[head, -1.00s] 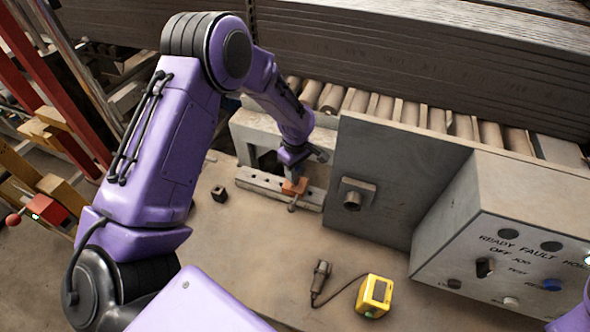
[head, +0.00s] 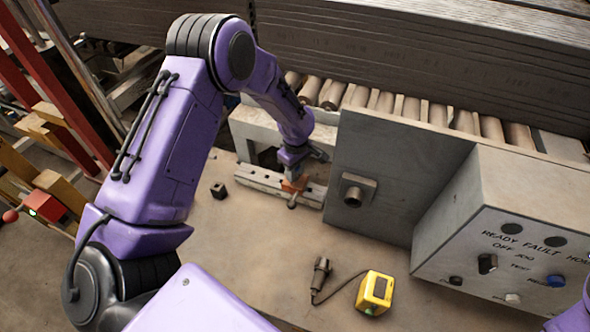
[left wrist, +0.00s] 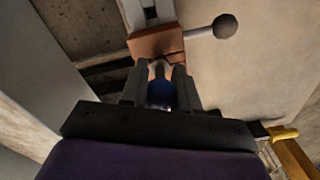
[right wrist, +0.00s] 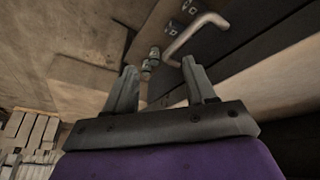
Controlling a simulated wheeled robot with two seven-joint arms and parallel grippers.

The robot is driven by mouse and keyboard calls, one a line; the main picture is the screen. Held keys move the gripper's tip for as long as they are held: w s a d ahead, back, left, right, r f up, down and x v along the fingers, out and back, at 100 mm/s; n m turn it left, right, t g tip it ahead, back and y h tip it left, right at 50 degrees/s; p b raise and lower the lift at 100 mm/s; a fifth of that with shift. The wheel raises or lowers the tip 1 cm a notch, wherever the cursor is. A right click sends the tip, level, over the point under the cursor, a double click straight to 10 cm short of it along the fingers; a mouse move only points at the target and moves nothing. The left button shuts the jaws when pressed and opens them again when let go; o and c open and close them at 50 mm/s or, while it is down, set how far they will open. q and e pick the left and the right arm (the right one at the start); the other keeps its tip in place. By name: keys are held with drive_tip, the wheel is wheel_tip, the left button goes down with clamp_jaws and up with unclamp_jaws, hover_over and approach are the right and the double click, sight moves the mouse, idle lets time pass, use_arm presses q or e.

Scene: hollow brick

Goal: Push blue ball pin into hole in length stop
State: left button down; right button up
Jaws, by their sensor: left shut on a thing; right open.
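My left gripper (left wrist: 161,85) is shut on the blue ball pin (left wrist: 161,94), whose blue part shows between the fingers in the left wrist view. The pin's tip points at the orange-brown length stop (left wrist: 155,43) and is close to it or touching; I cannot tell if it is inside the hole. In the head view the length stop (head: 295,184) sits on the grey rail (head: 262,181), with my left gripper (head: 291,168) right at it. The stop has a lever with a dark ball knob (left wrist: 225,27). My right gripper (right wrist: 166,85) is open and empty.
A grey panel (head: 390,165) and control box (head: 520,235) stand right of the rail. A small black block (head: 219,191), a dark cylindrical tool (head: 321,272) and a yellow device (head: 374,293) lie on the table. A metal handle (right wrist: 196,32) shows beyond my right gripper.

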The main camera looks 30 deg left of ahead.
use_arm(q)
drive_tip(key=shift+f, duration=0.45)
drive_tip(key=c, duration=0.8)
unclamp_jaws()
drive_tip(key=shift+o, duration=0.2)
drive_tip(key=shift+r, duration=0.15)
wheel_tip(320, 180, up, 10)
drive_tip(key=b, duration=0.2)
drive_tip(key=shift+d+f+b, duration=0.1)
drive_tip(key=shift+f+b, duration=0.1)
drive_tip(key=shift+b, duration=0.15)
drive_tip(key=shift+r, duration=0.35)
drive_tip(key=shift+w, duration=0.1)
